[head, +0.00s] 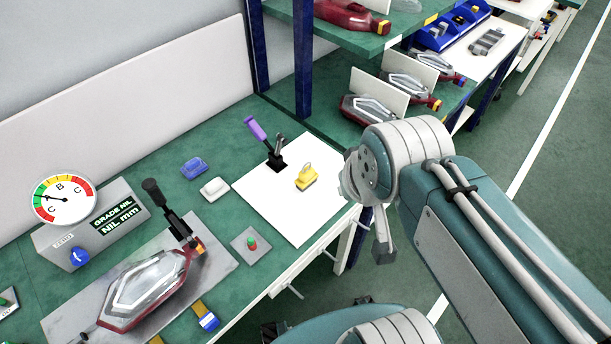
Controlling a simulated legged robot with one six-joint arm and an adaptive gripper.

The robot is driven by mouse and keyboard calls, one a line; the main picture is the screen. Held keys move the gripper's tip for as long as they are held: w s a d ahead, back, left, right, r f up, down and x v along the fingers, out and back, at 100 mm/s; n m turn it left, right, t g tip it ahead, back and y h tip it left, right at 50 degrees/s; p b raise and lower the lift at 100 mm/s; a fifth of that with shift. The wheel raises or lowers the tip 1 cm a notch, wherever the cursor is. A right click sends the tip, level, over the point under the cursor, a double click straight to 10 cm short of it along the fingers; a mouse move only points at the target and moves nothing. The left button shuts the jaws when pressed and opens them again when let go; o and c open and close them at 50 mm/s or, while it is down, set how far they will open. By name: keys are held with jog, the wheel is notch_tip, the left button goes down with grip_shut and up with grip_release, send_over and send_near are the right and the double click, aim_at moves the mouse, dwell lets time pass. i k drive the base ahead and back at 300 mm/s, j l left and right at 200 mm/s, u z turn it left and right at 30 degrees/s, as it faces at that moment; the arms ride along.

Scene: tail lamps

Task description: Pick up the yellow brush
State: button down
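The yellow brush (307,178), a small yellow block with a loop-like top, rests on a white sheet (300,222) at the right end of the green bench. My arm reaches in from the lower right, its large grey joint standing just right of the sheet. A grey finger-like part below that joint seems to be my gripper (384,247). It hangs beyond the bench's front edge, to the lower right of the brush and apart from it. Most of it is hidden or seen edge-on, so its opening cannot be told.
A purple-handled black clamp (276,160) stands just left of the brush. Blue (194,168) and white (214,189) blocks, a button box (251,244), a gauge box (93,222) and a clamped tail lamp (148,290) lie further left. Shelves with lamps (368,110) stand behind.

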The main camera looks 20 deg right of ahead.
aim_at(307, 177)
jog(key=u, duration=1.35)
jog(key=z, duration=1.35)
jog(key=i+l+u, duration=0.2)
jog(key=l+u, duration=0.2)
jog(key=k+l, duration=0.05)
jog(key=l, duration=0.05)
